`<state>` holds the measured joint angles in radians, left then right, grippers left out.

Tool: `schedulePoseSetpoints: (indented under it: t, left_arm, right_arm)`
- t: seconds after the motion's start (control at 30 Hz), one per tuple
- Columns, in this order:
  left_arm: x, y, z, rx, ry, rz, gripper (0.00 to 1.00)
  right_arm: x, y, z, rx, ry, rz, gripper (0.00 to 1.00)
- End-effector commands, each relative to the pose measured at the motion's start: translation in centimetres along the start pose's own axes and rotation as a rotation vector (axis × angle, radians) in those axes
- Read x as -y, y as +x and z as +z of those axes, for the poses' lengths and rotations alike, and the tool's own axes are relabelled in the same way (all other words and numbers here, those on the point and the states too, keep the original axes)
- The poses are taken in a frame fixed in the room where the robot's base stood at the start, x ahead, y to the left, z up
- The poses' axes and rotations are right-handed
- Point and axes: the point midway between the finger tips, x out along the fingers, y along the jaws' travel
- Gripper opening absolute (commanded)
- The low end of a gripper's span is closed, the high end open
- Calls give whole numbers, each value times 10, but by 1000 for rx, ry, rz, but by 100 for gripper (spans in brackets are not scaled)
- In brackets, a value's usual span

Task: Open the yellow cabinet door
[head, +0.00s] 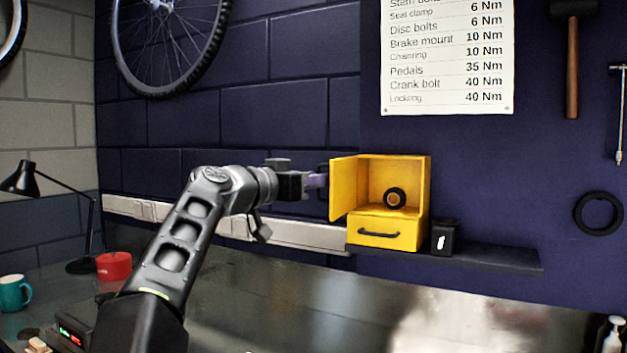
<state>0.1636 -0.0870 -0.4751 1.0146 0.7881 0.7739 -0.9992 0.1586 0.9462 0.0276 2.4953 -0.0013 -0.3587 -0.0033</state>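The yellow cabinet (420,190) stands on a dark wall shelf. Its door (343,188) is on the left side and stands swung open, so the inside shows. A small black wheel-like ring (395,198) sits inside. Below is a yellow drawer (385,233) with a dark handle, and it looks shut. My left gripper (318,181) is at the left, outer side of the door, close to it. Whether it touches the door, and whether its fingers are open or shut, I cannot tell. My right gripper is out of view.
A small black container (445,238) stands just right of the cabinet on the shelf (500,259). A pale rail (300,232) runs along the wall below my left arm. A desk lamp (25,179), red pot (114,266) and teal mug (14,293) are at the left.

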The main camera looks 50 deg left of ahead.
Motion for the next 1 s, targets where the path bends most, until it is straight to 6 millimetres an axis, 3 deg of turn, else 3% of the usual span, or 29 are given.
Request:
schedulePoseSetpoints:
  t: [0.33,0.8,1.0]
  left_arm:
    - [1,-6,1,0,0,-1,29]
    - [0,-72,1,-1,1,0,29]
    - [0,-78,1,1,0,0,29]
  right_arm:
    - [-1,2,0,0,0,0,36]
    - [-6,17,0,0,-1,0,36]
    - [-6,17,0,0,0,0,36]
